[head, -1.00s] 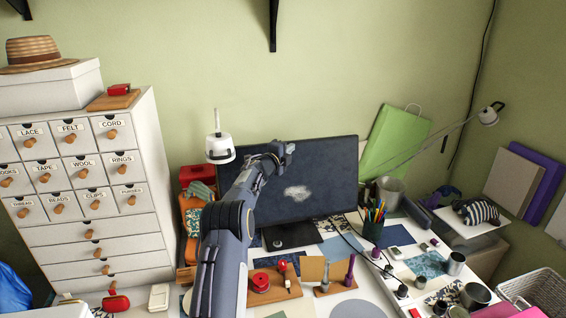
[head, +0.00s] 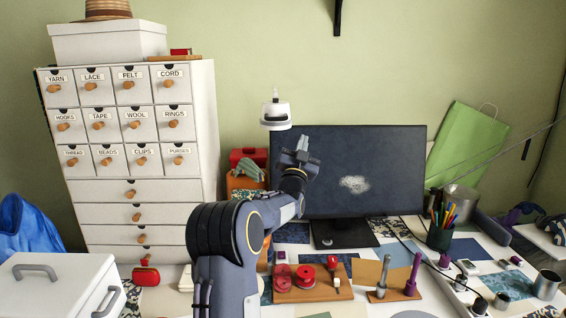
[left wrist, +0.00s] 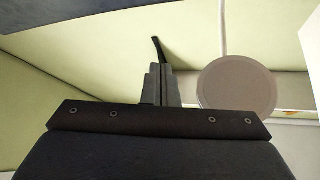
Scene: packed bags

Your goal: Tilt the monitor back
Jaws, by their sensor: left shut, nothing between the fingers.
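The monitor (head: 385,165) stands upright on a dark foot (head: 345,234) on the white desk, with a pale speckled patch on its dark screen. My left arm reaches up from the front. My left gripper (head: 303,140) appears over the upper left part of the screen, shut and empty. I cannot tell whether it touches the screen. My right gripper is out of view.
A white lamp-like object (head: 276,113) is at the monitor's upper left corner. A wooden spool board (head: 310,295), a pen cup (head: 440,236) and metal cups (head: 546,285) crowd the desk. A drawer cabinet (head: 135,205) stands at left, a green bag (head: 465,145) at right.

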